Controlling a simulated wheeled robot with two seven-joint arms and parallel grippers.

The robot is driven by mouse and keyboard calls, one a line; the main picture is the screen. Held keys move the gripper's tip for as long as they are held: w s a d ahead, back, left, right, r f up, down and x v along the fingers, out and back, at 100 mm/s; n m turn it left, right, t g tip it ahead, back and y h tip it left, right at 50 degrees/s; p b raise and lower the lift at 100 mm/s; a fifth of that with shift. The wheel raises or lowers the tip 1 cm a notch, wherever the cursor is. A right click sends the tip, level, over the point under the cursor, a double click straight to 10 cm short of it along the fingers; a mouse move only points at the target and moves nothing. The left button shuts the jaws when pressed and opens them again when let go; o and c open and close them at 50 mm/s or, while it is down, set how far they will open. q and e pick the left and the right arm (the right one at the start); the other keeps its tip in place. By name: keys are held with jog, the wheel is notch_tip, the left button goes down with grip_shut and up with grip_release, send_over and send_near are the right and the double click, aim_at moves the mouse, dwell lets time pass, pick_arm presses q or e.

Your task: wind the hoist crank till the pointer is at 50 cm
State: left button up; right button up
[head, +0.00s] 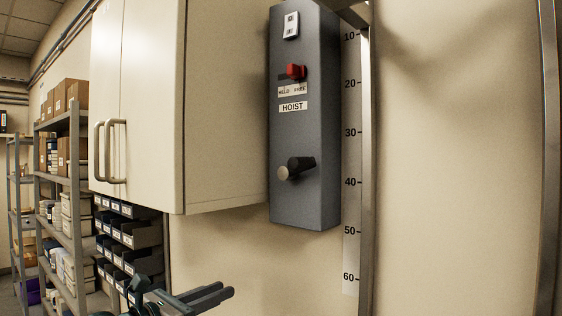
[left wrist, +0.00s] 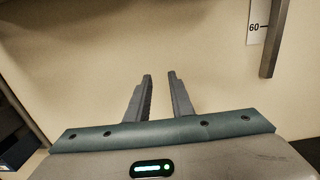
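The grey hoist box (head: 318,130) hangs on the wall. Its crank (head: 301,164) is low on the front face, a dark arm with a pale round end (head: 283,173) pointing left and slightly down. A scale strip (head: 351,205) marked 10 to 60 runs down the wall to the right of the box. I cannot make out a pointer against it. My left gripper (head: 222,292) is below and left of the box, apart from the crank. In the left wrist view its fingers (left wrist: 159,76) are apart with nothing between them. My right gripper is not in view.
A red lever (head: 295,72) sits above a label reading HELD and FREE, near its right end. A metal rail (head: 367,160) stands right of the scale. A cream cabinet (head: 222,110) juts out left of the box. Wall below the box is clear.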

pick_arm(q)
jog(key=w+a+f, duration=0.4)
jog(key=f, duration=0.4)
jog(key=w+a+f, duration=0.5)
jog(key=f, duration=0.2)
jog(key=w+a+f, duration=0.5)
jog(key=f, duration=0.3)
jog(key=shift+w+f, duration=0.15)
jog(key=shift+f, duration=0.2)
jog(key=o, duration=0.5)
jog(key=shift+a, duration=0.1)
dwell(0.8)
